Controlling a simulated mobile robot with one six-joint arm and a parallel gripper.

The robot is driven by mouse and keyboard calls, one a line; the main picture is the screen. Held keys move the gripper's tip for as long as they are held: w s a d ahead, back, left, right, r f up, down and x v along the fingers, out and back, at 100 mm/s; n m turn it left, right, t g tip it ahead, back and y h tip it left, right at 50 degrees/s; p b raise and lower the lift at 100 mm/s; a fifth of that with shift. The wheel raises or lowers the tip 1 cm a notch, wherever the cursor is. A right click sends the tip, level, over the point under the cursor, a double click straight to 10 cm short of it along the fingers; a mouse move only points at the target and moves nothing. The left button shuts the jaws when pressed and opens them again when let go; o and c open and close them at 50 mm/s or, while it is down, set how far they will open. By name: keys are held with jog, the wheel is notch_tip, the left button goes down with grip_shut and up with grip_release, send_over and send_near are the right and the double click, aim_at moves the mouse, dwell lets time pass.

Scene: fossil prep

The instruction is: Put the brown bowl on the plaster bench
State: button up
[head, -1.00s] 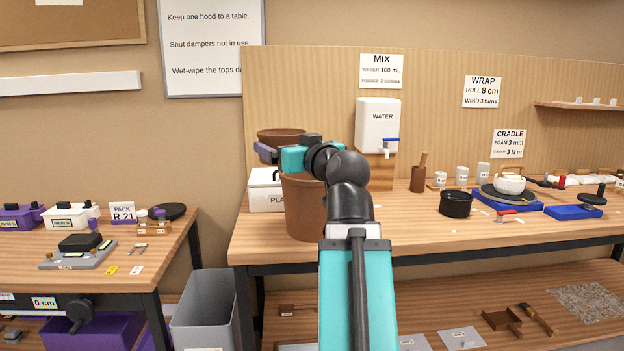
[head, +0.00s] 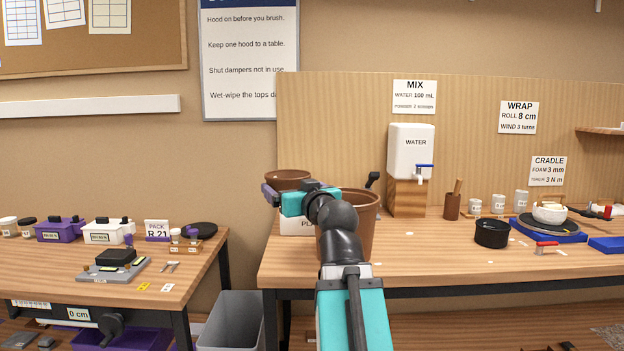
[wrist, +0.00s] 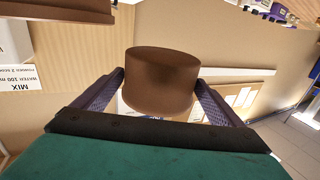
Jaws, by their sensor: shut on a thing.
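The brown bowl (head: 288,176) is held in my gripper (head: 272,193), above the left end of the plaster bench (head: 420,261). In the wrist view the bowl (wrist: 162,78) sits between the two purple fingers of my gripper (wrist: 160,88), which close on it from both sides. In the head view the bowl is apart from the bench top, and my gripper and arm hide part of it. The bench is a long wooden table against a panelled back.
A large brown bucket (head: 362,230) stands on the bench behind my arm. A white box (head: 294,226) is partly hidden below the bowl. A water dispenser (head: 411,152) and black pot (head: 491,233) stand farther right. Bare bench top lies between bucket and pot.

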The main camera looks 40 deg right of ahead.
jog(key=w+a+f+n+y, duration=0.1)
jog(key=w+a+f, duration=0.6)
jog(key=a, duration=0.4)
jog(key=w+a+f+n+y, duration=0.1)
jog(key=w+a+f+y, duration=0.1)
jog(key=w+a+f, duration=0.5)
jog(key=w+a+f+n+y, duration=0.1)
jog(key=w+a+f, duration=0.6)
jog(key=a, duration=0.8)
jog(key=shift+a+t+y, duration=0.2)
jog(key=shift+t+y, duration=0.2)
jog(key=shift+y, duration=0.2)
